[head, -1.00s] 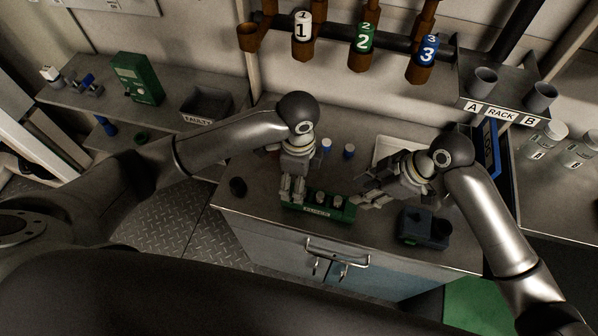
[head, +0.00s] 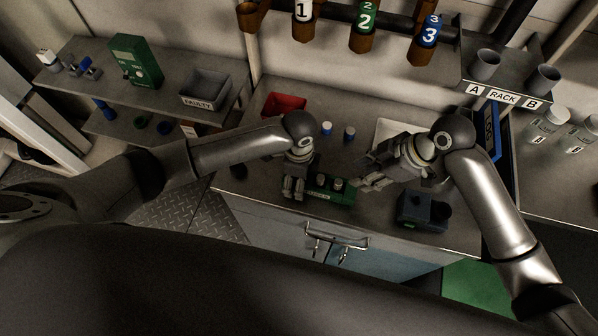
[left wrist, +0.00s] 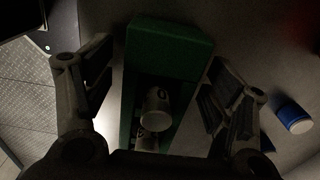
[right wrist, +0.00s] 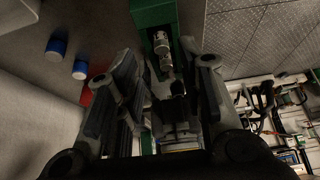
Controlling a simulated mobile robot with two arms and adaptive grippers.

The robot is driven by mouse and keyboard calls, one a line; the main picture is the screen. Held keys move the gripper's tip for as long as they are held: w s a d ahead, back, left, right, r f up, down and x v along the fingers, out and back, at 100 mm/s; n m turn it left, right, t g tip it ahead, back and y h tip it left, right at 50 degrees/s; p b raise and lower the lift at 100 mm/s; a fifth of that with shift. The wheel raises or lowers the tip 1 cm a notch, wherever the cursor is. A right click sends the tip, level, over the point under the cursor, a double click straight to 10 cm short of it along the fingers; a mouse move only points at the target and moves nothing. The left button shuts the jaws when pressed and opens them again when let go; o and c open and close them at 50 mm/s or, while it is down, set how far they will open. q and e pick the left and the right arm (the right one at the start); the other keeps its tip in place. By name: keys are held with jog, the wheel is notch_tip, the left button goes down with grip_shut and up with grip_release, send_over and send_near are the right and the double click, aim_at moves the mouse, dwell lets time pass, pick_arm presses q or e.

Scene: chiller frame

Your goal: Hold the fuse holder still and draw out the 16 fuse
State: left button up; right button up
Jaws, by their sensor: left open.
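The green fuse holder (head: 331,194) lies near the worktop's front edge, with fuses standing in it. My left gripper (head: 293,190) is at its left end. In the left wrist view, its open fingers stand either side of the green holder (left wrist: 168,52), with gaps showing. White-capped fuses (left wrist: 157,104) show there, one bearing a dark, only partly readable mark, so I cannot tell which is the 16 fuse. My right gripper (head: 366,184) is just right of the holder. Its fingers (right wrist: 165,85) are apart in the right wrist view, with holder, fuses and part of my left gripper beyond.
Two blue-capped cylinders (head: 349,133) and a red bin (head: 284,103) are behind the holder. A dark block with round openings (head: 423,210) stands to the right. A grey FAULTY bin (head: 205,88) is on the left shelf.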

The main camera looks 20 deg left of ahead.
aim_at(339, 182)
pick_arm(q)
jog(key=c, duration=1.2)
pick_arm(e)
jog(key=shift+c, duration=1.2)
jog(key=a+r+n+h, duration=0.1)
jog(key=n, duration=0.1)
jog(key=a+r+n+h, duration=0.1)
jog(key=a+n, duration=0.3)
jog(key=n, duration=0.1)
jog(key=shift+s+r+g+h, duration=0.15)
jog(key=shift+r+g+h, duration=0.25)
jog(key=f+n+h, duration=0.1)
jog(key=f, duration=0.2)
jog(key=f+n+h, duration=0.1)
jog(key=f+n, duration=0.1)
jog(key=f, duration=0.1)
jog(key=f+n+h, duration=0.1)
jog(key=f, duration=0.3)
jog(key=shift+w+a+f+n+t, duration=0.1)
jog(key=shift+w+a+n+t, duration=0.1)
jog(key=shift+a+n+t, duration=0.15)
jog(key=shift+c, duration=0.3)
